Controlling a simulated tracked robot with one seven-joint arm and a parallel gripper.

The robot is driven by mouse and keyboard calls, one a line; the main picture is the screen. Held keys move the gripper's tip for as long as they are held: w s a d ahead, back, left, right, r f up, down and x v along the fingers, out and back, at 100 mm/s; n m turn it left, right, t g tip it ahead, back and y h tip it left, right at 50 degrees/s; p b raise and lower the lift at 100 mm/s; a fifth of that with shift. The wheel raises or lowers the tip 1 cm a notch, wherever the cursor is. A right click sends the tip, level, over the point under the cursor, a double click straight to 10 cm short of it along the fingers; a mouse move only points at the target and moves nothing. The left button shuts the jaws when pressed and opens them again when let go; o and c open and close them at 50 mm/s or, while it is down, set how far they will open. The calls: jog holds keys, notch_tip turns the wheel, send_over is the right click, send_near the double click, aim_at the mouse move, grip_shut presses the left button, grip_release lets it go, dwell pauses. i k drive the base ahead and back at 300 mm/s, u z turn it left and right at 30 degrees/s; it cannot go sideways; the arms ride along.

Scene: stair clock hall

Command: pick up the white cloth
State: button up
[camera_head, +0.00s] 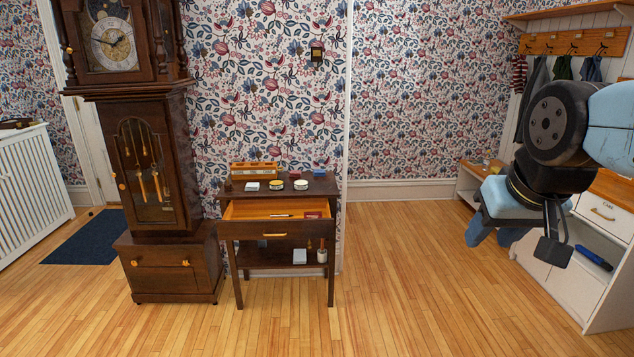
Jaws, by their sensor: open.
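A small flat white piece (252,186) that looks like a folded cloth lies on the left part of the dark side table's top (322,187). A pale, block-like piece (300,257) lies on the table's lower shelf; at this size I cannot tell for certain which of the two is cloth. My gripper (555,248) hangs at the far right, pointing down, well away from the table. It is open, and nothing shows between its fingers.
The table's drawer (274,229) is pulled open, with small items inside. Two round tins (288,185) and a wooden box (254,169) stand on top. A tall clock (150,160) stands close on the left. A white cabinet (600,270) is at right. The wood floor (420,290) is clear.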

aim_at(251, 186)
jog(key=u, duration=0.05)
jog(key=i, duration=1.1)
jog(key=u, duration=0.45)
jog(key=i, duration=1.1)
jog(key=u, duration=0.55)
jog(key=i, duration=0.9)
jog(key=u, duration=0.25)
